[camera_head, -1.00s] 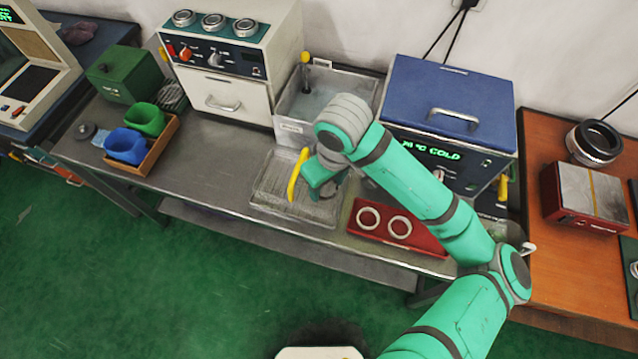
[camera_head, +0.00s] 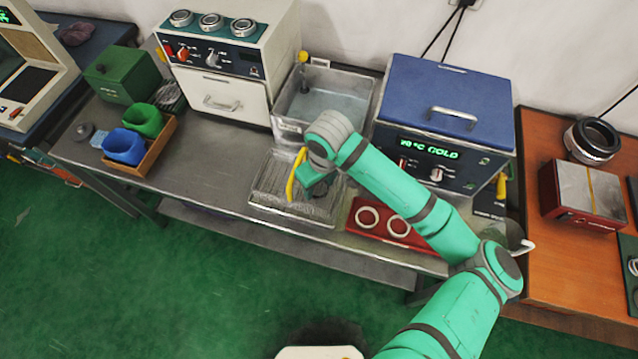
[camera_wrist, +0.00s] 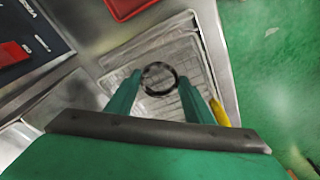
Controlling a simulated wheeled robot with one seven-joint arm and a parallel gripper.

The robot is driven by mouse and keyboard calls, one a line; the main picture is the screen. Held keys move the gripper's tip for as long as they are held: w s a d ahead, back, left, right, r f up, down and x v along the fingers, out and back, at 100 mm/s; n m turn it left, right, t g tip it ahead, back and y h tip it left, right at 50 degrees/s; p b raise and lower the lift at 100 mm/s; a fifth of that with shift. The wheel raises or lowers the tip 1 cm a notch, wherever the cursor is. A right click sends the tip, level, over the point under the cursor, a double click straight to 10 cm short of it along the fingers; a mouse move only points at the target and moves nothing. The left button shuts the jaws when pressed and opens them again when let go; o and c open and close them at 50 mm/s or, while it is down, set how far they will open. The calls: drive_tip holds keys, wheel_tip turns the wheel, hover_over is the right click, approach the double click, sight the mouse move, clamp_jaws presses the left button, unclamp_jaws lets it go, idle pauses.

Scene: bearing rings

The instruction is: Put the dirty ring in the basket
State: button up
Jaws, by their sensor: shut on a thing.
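The dirty ring (camera_wrist: 159,78) looks dark and sits between my fingertips in the wrist view. My gripper (camera_wrist: 160,80) is shut on it. The wire basket (camera_head: 322,208) with a yellow handle (camera_head: 296,174) rests on the metal bench. My gripper (camera_head: 312,186) is over the basket, close to the handle. The basket mesh (camera_wrist: 193,60) also shows behind the ring in the wrist view. In the head view my arm hides the ring; I cannot tell its exact height above the mesh.
A red tray (camera_head: 356,230) with two pale rings lies right of the basket. A water tank (camera_head: 289,128) stands behind it, and a blue-lidded heater (camera_head: 445,95) at the right. Bench left of the basket is clear.

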sight(322, 193)
drive_tip(key=shift+f, duration=0.15)
drive_tip(key=o, duration=1)
drive_tip(key=r, duration=0.8)
drive_tip(key=s+r, duration=0.1)
drive_tip(key=r, duration=0.3)
drive_tip(key=shift+s+d+r, duration=0.1)
drive_tip(key=shift+d+r, duration=0.05)
drive_tip(key=shift+d, duration=0.25)
